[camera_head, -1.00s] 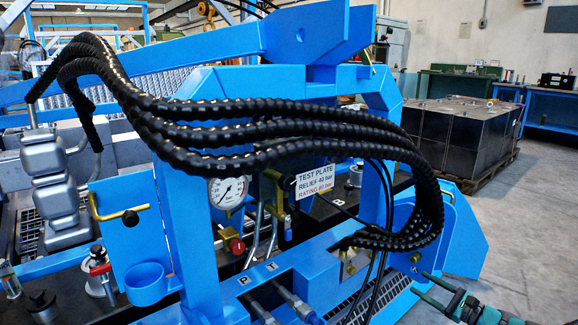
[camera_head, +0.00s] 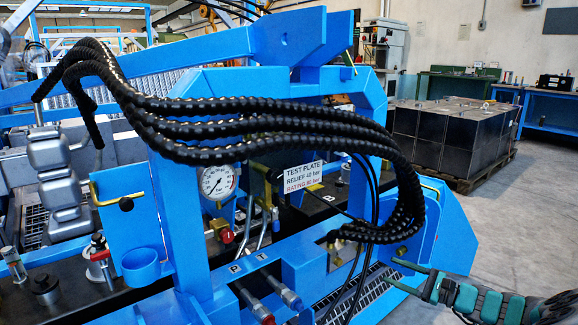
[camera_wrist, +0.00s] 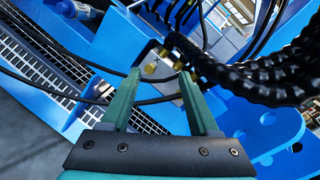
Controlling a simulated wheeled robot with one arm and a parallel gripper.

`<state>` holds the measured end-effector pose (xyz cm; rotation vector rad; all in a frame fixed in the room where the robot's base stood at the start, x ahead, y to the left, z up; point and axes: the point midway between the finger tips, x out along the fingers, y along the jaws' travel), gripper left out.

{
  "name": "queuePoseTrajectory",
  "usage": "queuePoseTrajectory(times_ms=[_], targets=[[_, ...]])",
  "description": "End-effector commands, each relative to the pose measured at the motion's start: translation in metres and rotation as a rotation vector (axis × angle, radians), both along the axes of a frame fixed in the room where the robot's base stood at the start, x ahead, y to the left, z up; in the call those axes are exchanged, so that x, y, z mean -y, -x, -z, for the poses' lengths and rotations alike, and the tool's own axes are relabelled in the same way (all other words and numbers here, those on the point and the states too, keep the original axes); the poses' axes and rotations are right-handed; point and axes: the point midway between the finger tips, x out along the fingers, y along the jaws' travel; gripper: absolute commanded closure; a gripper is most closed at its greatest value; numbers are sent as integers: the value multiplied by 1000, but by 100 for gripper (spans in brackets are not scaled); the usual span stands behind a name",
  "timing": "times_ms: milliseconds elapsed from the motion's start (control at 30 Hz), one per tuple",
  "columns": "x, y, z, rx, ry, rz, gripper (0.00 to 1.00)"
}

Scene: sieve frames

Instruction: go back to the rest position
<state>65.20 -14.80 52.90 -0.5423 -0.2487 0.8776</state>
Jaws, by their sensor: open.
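My gripper (camera_head: 390,271) shows at the lower right of the head view, beside the right end of the blue machine frame (camera_head: 185,215). Its two green fingers are apart with nothing visible between them. In the wrist view the open gripper (camera_wrist: 159,73) points toward brass fittings (camera_wrist: 150,68) on a dark bracket, with thin black hoses running beyond and below the fingertips. I cannot tell whether the fingers touch anything. Thick black sheathed hoses (camera_head: 270,130) arch across the frame and hang down close to the gripper; they show at the right in the wrist view (camera_wrist: 255,80).
A pressure gauge (camera_head: 218,181), a test plate sign (camera_head: 303,177) and hose couplings (camera_head: 291,299) sit on the frame. Dark boxes (camera_head: 450,135) on a pallet stand behind. The floor (camera_head: 510,210) at the right is clear.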

Motion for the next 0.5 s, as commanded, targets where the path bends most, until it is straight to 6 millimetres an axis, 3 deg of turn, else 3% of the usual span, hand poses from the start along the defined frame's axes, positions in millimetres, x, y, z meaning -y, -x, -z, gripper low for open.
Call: queuePoseTrajectory(times_ms=[233,400,500], targets=[[-97,27,-54,69,114,-238,39],[-174,76,-88,129,254,-457,39],[-211,112,-100,159,343,-578,39]])
